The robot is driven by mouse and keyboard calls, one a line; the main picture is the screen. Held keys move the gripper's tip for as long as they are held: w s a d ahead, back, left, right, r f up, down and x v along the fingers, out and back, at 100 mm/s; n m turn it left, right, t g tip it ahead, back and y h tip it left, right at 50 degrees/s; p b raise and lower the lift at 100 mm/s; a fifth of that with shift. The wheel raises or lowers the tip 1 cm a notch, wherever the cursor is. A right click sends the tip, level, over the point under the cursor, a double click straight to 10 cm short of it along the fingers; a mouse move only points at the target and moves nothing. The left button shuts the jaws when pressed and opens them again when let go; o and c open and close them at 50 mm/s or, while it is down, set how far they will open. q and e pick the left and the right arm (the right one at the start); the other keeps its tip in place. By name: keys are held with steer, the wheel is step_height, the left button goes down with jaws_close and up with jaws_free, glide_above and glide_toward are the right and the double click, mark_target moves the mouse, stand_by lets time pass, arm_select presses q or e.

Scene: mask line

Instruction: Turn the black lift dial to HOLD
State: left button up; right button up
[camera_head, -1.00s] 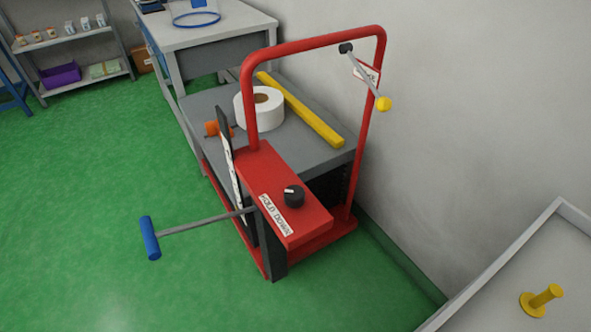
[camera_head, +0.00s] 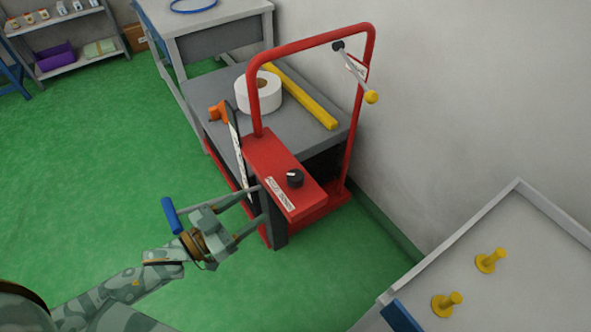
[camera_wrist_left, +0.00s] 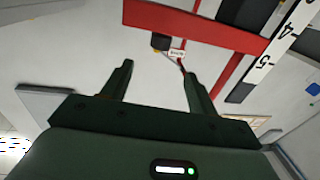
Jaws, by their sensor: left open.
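The black lift dial (camera_head: 295,178) stands on top of the red control box (camera_head: 262,155) of the lift cart, with a small white mark toward its upper left. A white label (camera_head: 280,193) lies beside it; its words are too small to read now. My left gripper (camera_head: 257,205) is open and empty, left of and below the dial, with its fingers toward the box's near left side. In the left wrist view the open fingers (camera_wrist_left: 158,72) are apart, with a red bar (camera_wrist_left: 195,26) beyond. I cannot tell whether the dial shows there. My right gripper is not in view.
The cart's platform (camera_head: 222,132) holds a white roll (camera_head: 258,92), a yellow bar (camera_head: 300,97) and an orange tool (camera_head: 218,113). Green floor is free at left.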

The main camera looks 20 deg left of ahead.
mark_target(302, 173)
arm_select(q)
steer(key=b+x, duration=0.4)
steer(key=x, duration=1.2)
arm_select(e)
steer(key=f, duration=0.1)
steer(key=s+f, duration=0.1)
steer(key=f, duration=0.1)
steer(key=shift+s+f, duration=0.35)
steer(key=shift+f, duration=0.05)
